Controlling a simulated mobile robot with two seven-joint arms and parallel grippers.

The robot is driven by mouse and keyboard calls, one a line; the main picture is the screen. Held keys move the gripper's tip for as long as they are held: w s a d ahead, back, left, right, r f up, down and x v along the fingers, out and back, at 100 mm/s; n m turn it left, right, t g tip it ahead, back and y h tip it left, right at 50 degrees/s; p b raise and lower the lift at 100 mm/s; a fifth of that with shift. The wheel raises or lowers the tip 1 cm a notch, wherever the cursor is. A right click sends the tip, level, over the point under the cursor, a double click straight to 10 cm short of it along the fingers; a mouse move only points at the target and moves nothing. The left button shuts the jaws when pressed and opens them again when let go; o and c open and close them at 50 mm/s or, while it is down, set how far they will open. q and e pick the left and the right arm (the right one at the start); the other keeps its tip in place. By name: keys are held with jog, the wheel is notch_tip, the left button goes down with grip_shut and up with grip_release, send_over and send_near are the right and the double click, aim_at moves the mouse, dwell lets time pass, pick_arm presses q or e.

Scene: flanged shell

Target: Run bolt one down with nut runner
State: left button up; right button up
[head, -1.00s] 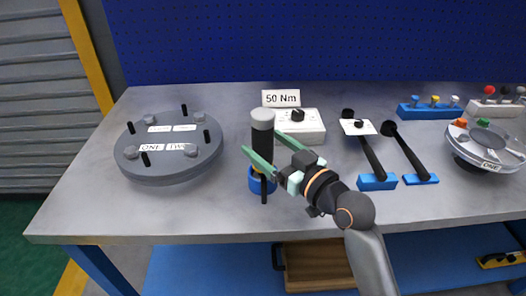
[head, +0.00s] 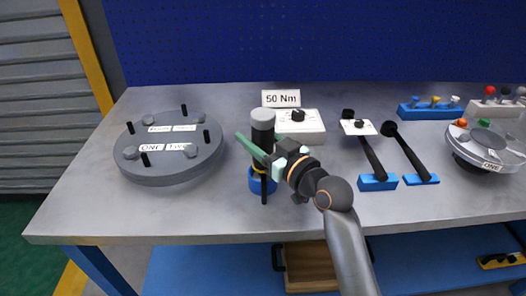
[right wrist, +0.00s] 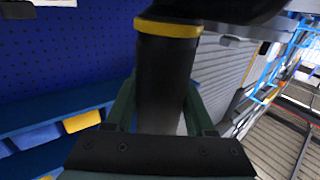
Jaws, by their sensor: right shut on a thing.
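The nut runner (head: 262,130) is a black upright cylinder with a grey cap, standing in a blue holder (head: 255,182) at the bench's front middle. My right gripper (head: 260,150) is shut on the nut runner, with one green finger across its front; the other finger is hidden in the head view. In the right wrist view the black body of the nut runner (right wrist: 165,75), with a yellow ring, sits between the green fingers. The round grey flanged shell (head: 170,165) lies at left. Bolt one (head: 130,152) appears as a grey head beside the label ONE. My left gripper is out of view.
Behind the nut runner are a white box with a knob (head: 300,127) and a 50 Nm sign (head: 281,98). Two black-handled tools (head: 372,160) stand in blue holders to the right. Another round part (head: 480,155) is at far right. Bare bench lies between shell and holder.

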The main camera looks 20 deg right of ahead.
grip_shut()
dwell(0.3)
notch_tip(320, 180, up, 10)
jog(key=p, duration=0.3)
jog(key=shift+r, duration=0.2)
dwell(0.4)
jog(key=shift+o, duration=0.7)
grip_release()
jog(key=c, duration=0.8)
